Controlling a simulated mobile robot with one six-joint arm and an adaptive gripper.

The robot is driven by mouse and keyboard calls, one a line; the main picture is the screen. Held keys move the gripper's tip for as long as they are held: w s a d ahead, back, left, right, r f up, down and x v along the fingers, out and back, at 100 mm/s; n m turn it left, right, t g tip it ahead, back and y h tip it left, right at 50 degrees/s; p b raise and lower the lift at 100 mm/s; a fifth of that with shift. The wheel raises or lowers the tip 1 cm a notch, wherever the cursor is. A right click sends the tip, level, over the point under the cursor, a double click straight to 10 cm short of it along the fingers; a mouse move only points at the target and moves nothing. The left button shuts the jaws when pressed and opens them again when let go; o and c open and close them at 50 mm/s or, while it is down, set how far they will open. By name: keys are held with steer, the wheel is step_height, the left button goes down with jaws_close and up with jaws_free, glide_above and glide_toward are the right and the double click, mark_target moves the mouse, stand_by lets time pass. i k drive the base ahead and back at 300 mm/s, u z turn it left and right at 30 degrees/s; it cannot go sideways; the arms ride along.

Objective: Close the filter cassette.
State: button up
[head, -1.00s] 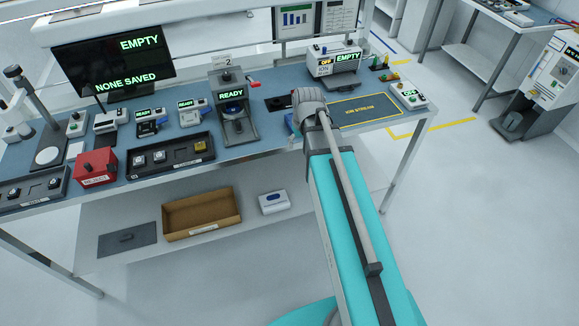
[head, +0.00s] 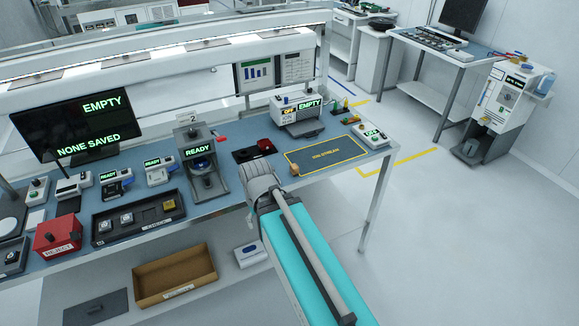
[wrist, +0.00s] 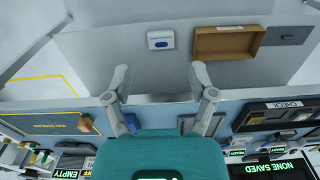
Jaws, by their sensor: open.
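A low dark piece with a red part (head: 264,146) at its right lies on the bench behind my arm in the head view. It may be the filter cassette, but it is too small to tell, and I cannot tell whether it is open. Nothing is between the fingertips. In the head view my arm's grey wrist hides the fingers.
The press marked ready (head: 200,165) stands left of my arm. The ion blower (head: 298,112) is behind. A cardboard box (head: 174,277) sits on the lower shelf.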

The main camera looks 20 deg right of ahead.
mark_target(305, 128)
steer(key=k, duration=1.35)
steer(key=z, duration=0.3)
steer(key=i, duration=0.65)
steer(key=z, duration=0.6)
steer(key=i, duration=0.8)
steer(key=u, duration=0.35)
